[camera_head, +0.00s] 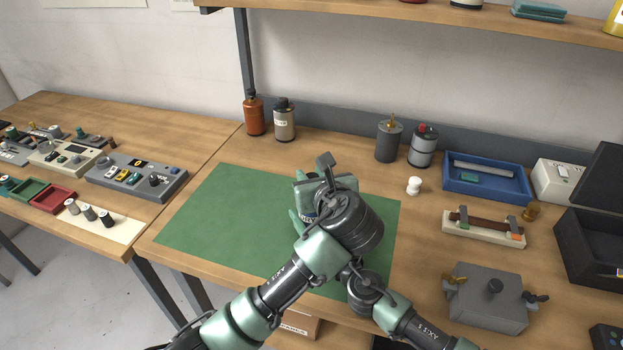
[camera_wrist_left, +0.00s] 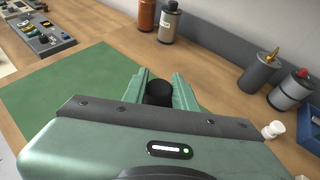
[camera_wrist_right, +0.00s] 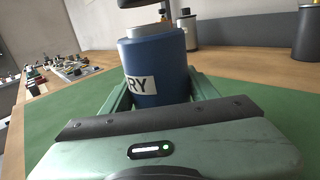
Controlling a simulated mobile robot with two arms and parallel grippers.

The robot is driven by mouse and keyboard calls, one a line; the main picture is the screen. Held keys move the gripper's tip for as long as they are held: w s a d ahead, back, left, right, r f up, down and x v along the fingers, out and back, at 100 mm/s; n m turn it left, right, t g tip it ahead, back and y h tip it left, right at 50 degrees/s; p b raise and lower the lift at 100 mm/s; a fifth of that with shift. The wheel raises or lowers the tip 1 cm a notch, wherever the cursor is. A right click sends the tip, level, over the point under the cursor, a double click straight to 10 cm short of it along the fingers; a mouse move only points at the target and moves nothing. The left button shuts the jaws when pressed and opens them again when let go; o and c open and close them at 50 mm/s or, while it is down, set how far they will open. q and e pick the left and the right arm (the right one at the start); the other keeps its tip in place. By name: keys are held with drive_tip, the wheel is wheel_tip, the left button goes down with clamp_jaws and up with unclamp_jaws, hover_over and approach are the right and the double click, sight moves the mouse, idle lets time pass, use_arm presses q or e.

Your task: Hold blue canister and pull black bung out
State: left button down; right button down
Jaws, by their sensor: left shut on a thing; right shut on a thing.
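The blue canister (camera_wrist_right: 158,58) stands upright between the fingers of my right gripper (camera_wrist_right: 160,88), which is shut on it. It has a white label with the letters "RY" and a pale grey neck on top. The black bung (camera_wrist_left: 159,92) is between the fingers of my left gripper (camera_wrist_left: 159,80), which is shut on it. In the right wrist view a dark shape, cut by the top edge, hangs above the neck with a gap; I cannot tell whether it is the bung. In the head view my arms largely hide the canister.
The green mat (camera_head: 225,215) is clear to the left. An orange bottle (camera_head: 254,115), a pale bottle (camera_head: 285,123), a dark grey can (camera_head: 388,144) and a silver can (camera_head: 422,149) stand behind. A blue tray (camera_head: 455,186) and a grey box (camera_head: 487,305) are at the right.

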sight(312, 176)
use_arm(q)
drive_tip(key=shift+r, duration=0.35)
drive_tip(key=shift+r, duration=1.95)
use_arm(e)
drive_tip(key=shift+c, duration=1.8)
unclamp_jaws()
